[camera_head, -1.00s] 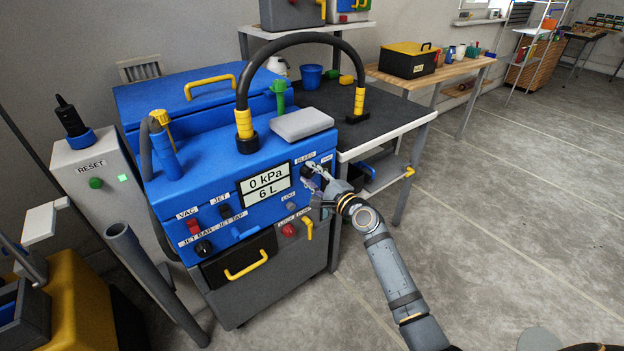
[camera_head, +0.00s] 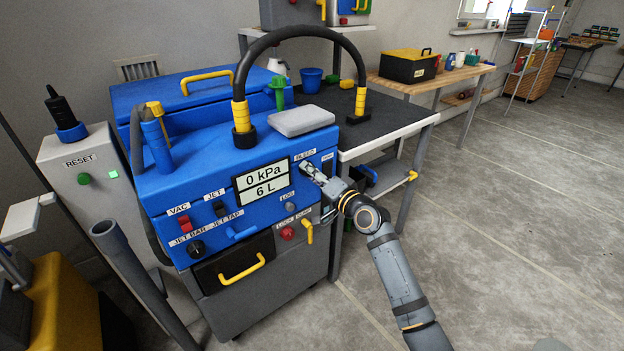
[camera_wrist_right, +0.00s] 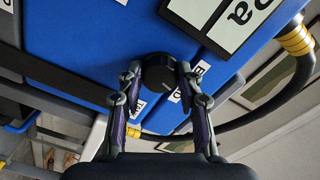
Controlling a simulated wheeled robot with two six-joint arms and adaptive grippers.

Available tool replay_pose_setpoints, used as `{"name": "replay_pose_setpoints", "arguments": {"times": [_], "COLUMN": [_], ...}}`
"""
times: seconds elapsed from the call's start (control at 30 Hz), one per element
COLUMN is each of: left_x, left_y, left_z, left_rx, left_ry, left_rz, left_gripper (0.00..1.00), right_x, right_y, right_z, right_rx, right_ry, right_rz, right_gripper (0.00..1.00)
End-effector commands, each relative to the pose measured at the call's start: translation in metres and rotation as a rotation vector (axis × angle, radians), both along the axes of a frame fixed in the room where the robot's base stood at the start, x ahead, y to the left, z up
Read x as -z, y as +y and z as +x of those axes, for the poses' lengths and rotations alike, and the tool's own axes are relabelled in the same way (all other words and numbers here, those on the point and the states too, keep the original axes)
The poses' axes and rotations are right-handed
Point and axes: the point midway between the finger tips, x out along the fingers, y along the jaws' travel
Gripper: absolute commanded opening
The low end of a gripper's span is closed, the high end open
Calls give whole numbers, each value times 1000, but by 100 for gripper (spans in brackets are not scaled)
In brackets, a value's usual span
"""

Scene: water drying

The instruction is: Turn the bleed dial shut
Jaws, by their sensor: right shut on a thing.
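The bleed dial (camera_wrist_right: 158,78) is a round black knob on the blue front panel of the machine (camera_head: 190,195), under the BLEED label. In the head view it sits right of the display and is mostly hidden by my gripper. My right gripper (camera_head: 308,170) is at the dial. In the right wrist view my right gripper (camera_wrist_right: 158,82) has one finger on each side of the dial, shut on it. The dial's pointer mark is too small to read. The display (camera_head: 264,182) reads 0 kPa and 6 L. My left gripper is not in view.
A black hose (camera_head: 300,35) arches over the machine top, near a grey pad (camera_head: 302,121). Red, black and yellow controls sit lower on the panel. A dark-topped table (camera_head: 400,118) stands close on the right. The floor at right is clear.

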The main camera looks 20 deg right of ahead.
Motion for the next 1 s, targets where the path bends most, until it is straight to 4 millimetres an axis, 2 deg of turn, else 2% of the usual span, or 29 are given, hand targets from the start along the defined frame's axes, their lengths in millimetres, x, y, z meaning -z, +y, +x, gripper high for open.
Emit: {"name": "replay_pose_setpoints", "arguments": {"times": [0.03, 0.4, 1.0], "left_x": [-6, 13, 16], "left_y": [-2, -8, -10], "left_z": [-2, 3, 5], "left_rx": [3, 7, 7], "left_ry": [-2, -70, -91], "left_rz": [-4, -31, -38], "left_gripper": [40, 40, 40], "right_x": [5, 4, 4], "right_y": [0, 0, 0], "right_z": [0, 0, 0], "right_rx": [-1, -3, -3], "right_ry": [-8, -73, -88], "right_rz": [-33, -215, -265], "right_gripper": [5, 5, 5]}}
